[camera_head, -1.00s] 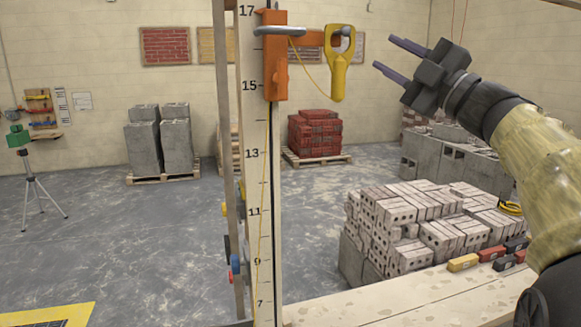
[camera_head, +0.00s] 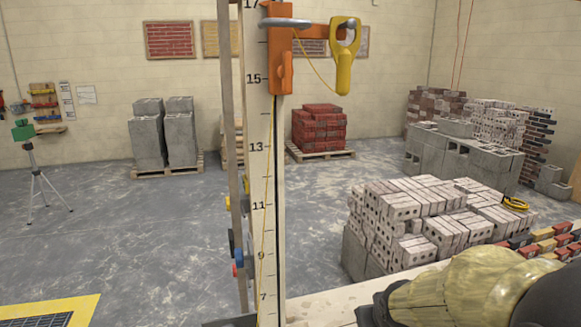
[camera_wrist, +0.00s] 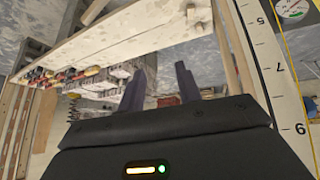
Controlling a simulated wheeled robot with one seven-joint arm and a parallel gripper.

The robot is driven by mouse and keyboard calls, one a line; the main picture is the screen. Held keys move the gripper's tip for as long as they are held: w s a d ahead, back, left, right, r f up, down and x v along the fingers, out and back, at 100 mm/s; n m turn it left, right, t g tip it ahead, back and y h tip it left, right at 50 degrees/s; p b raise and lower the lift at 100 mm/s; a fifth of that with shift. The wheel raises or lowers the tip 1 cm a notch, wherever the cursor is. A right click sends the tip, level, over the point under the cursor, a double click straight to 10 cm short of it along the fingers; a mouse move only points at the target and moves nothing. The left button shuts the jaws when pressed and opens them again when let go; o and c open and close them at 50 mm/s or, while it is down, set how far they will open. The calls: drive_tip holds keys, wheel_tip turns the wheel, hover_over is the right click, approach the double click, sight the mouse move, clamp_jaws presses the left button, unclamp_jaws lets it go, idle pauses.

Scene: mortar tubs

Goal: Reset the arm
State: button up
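My gripper (camera_wrist: 160,88) shows in the wrist view with its two purple-grey fingers apart and nothing between them. In the head view only my yellow-sleeved arm shows at the bottom right, low over the wooden plank (camera_head: 335,303); my gripper itself is out of that picture. In the wrist view the scene appears turned over, with the plank (camera_wrist: 120,38) across the top and the numbered pole (camera_wrist: 270,70) on the right.
The numbered pole (camera_head: 259,180) stands upright left of my arm, carrying an orange clamp (camera_head: 281,60) and a yellow handle (camera_head: 343,65). Pale bricks (camera_head: 405,215) are stacked behind the plank. Open floor (camera_head: 130,240) lies to the left.

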drive_tip(key=s+a+f+g, duration=0.3)
drive_tip(key=s+f, duration=0.3)
drive_tip(key=s, duration=0.4)
drive_tip(key=shift+s+f+m+g+y, duration=0.2)
drive_tip(key=shift+m+g+y, duration=0.2)
drive_tip(key=shift+g, duration=0.2)
drive_tip(key=shift+r, duration=0.1)
drive_tip(key=shift+o, duration=0.4)
drive_tip(key=shift+w, duration=0.1)
idle(0.5)
